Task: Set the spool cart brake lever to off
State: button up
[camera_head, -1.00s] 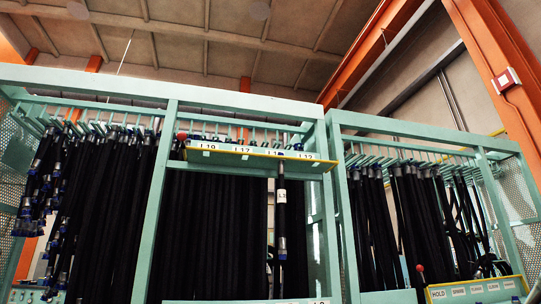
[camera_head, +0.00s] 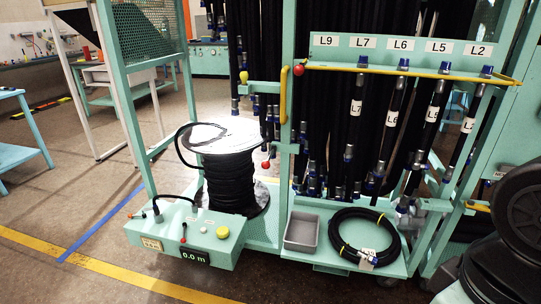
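The spool (camera_head: 230,180) stands upright on the green cart, wound with black hose under a pale round top flange. A green control box (camera_head: 186,234) is at its front, with a 0.0 m display (camera_head: 195,256). A red ball knob (camera_head: 266,165) shows beside the spool. I cannot tell which of these is the brake lever, nor read its setting. My gripper is not in view.
A yellow button (camera_head: 223,232) is on the control box. A grey bin (camera_head: 302,232) and a coiled hose (camera_head: 364,236) lie on the shelf to the right. Labelled hoses hang from a rack (camera_head: 409,58) above it. Open floor (camera_head: 90,215) lies to the left.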

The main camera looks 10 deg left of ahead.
aim_at(265, 165)
jog(key=i+j+u, duration=0.6)
jog(key=i, duration=0.25)
